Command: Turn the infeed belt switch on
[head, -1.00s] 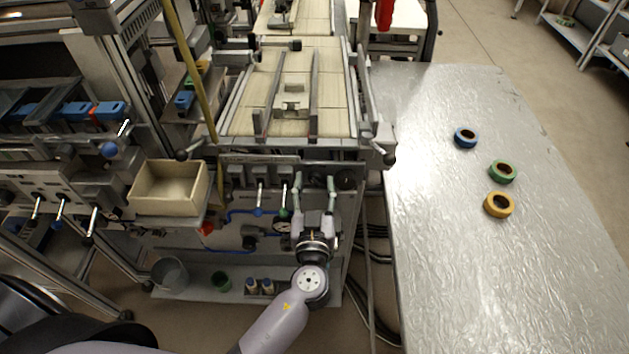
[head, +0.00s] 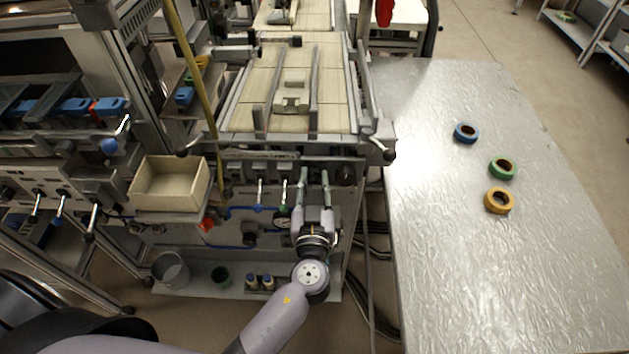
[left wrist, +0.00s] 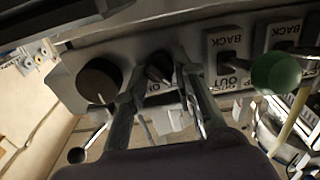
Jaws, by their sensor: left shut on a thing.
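The infeed belt switch appears to be the small dark rotary knob (left wrist: 160,68) on the grey panel in the left wrist view, with the word ON printed just below it. My left gripper (left wrist: 163,85) has one finger on each side of this knob and is shut on it. I cannot tell which position the knob points to. In the head view my left gripper (head: 314,178) reaches up to the right part of the panel below the belt, and the knob is not clear there. My right gripper is not in view.
A larger black knob (left wrist: 98,80) is left of the switch. A lever with a green ball (left wrist: 276,73) is to its right, near plates marked BACK and OUT. The belt (head: 330,110) lies above the panel. The metal table (head: 450,240) on the right holds three tape reels.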

